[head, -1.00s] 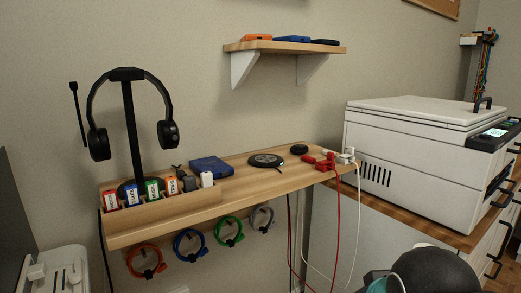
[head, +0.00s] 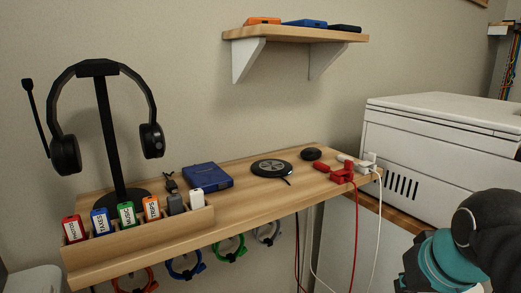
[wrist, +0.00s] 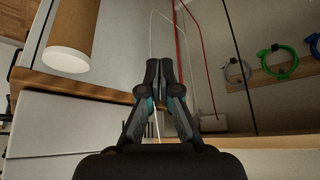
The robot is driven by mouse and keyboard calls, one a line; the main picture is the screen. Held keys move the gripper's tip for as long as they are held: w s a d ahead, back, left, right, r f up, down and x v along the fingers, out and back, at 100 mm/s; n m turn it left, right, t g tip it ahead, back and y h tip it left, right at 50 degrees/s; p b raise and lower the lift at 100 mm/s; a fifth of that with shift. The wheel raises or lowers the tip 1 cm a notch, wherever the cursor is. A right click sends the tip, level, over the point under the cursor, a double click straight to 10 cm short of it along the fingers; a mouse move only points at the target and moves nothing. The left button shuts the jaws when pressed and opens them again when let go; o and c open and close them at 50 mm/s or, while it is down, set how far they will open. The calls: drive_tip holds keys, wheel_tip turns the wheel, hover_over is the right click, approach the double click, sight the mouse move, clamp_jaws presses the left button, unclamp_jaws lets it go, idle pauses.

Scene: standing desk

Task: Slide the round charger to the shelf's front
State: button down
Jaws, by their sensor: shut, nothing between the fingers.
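The round charger (head: 271,168) is a flat black disc lying on the wooden desk shelf (head: 245,194), right of the blue box and set back from the front edge. A small light or cable end shows at its front right. In the wrist view my gripper (wrist: 166,66) is shut with nothing between its fingers. It is well away from the charger, which is not in the wrist view. In the head view only part of my arm shows at the lower right; the fingers are out of that picture.
A blue box (head: 207,177) stands left of the charger and a black puck (head: 311,154) behind right. Red plugs (head: 343,172) and white plugs with hanging cables are at the right end. A rack of labelled sticks (head: 140,232) and a headset stand (head: 108,140) fill the left. A small shelf (head: 295,35) hangs above.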

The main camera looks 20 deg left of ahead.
drive_tip(key=w+a+r+n, duration=0.1)
drive_tip(key=w+a+r, duration=0.3)
drive_tip(key=w+a+r+n+y, duration=0.1)
drive_tip(key=w+a+r, duration=0.3)
drive_tip(key=w+a+r+n+y, duration=0.1)
drive_tip(key=w+a+r, duration=0.3)
drive_tip(key=shift+w+a+r+n+p, duration=0.2)
drive_tip(key=shift+n+p, duration=0.1)
drive_tip(key=shift+n, duration=0.1)
wheel_tip(320, 180, up, 6)
drive_tip(key=r+n+y, duration=0.1)
drive_tip(key=n+y, duration=0.1)
drive_tip(key=n, duration=0.2)
hover_over(276, 170)
drive_tip(key=shift+w+a+f+g, duration=0.25)
drive_tip(key=shift+w+a+g, duration=0.1)
drive_tip(key=shift+w, duration=0.1)
drive_tip(key=shift+w+a+f+y, duration=0.1)
drive_tip(key=shift+a+y, duration=0.15)
drive_tip(key=shift+y, duration=0.05)
drive_tip(key=x, duration=0.9)
drive_tip(key=shift+w+f, duration=0.15)
drive_tip(key=shift+f, duration=0.1)
drive_tip(key=s+d+b, duration=0.3)
drive_tip(key=s+d, duration=0.3)
drive_tip(key=shift+d, duration=0.3)
